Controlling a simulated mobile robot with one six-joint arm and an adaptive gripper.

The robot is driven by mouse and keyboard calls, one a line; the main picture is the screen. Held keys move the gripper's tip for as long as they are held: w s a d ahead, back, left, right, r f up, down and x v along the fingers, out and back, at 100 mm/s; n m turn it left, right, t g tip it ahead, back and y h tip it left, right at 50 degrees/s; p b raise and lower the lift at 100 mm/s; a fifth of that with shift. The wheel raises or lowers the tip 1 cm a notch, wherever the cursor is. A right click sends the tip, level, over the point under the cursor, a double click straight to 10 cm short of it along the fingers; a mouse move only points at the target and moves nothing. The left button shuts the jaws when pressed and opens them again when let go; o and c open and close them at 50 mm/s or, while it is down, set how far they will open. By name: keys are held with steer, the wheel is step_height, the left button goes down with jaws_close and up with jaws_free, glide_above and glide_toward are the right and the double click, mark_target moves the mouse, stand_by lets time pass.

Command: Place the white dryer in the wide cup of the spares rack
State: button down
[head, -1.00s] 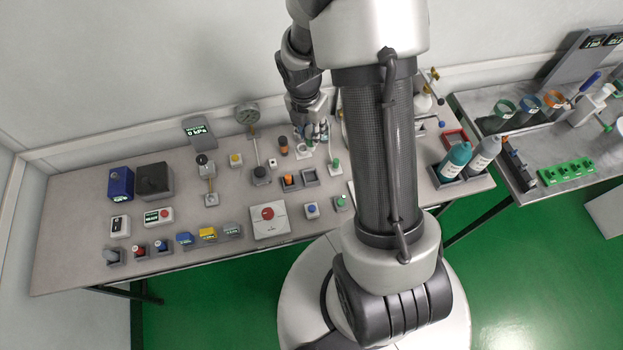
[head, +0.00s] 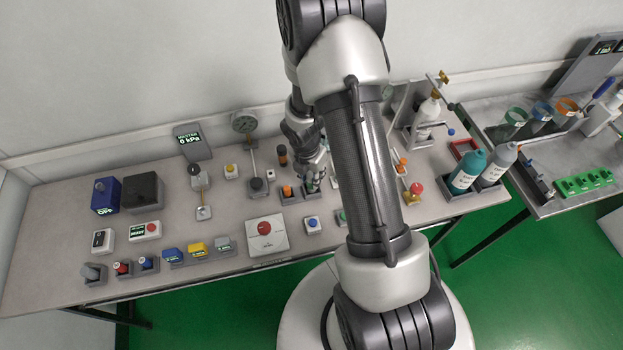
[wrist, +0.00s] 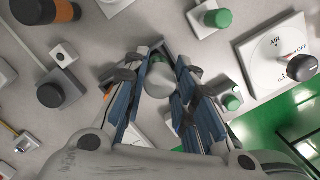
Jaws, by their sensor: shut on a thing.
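My gripper (wrist: 158,88) is shut on a pale, whitish cylinder, which I take to be the white dryer (wrist: 159,79). It sits between the fingers in the wrist view. In the head view my gripper (head: 314,178) points down over the right side of the grey spares rack (head: 291,200). The rack's left cup holds an orange piece (head: 287,190). The right cup is mostly covered by my gripper. I cannot tell whether the dryer is inside that cup or just above it.
A black cylinder with an orange band (head: 282,155) stands behind the rack. A dark knob (head: 256,186) is to its left, and a blue button box (head: 312,224) is in front. My arm hides much of the bench to the right.

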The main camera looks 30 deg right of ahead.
steer(key=shift+f, duration=0.15)
steer(key=shift+f, duration=0.1)
steer(key=shift+f, duration=0.15)
steer(key=c, duration=1.3)
jaws_free()
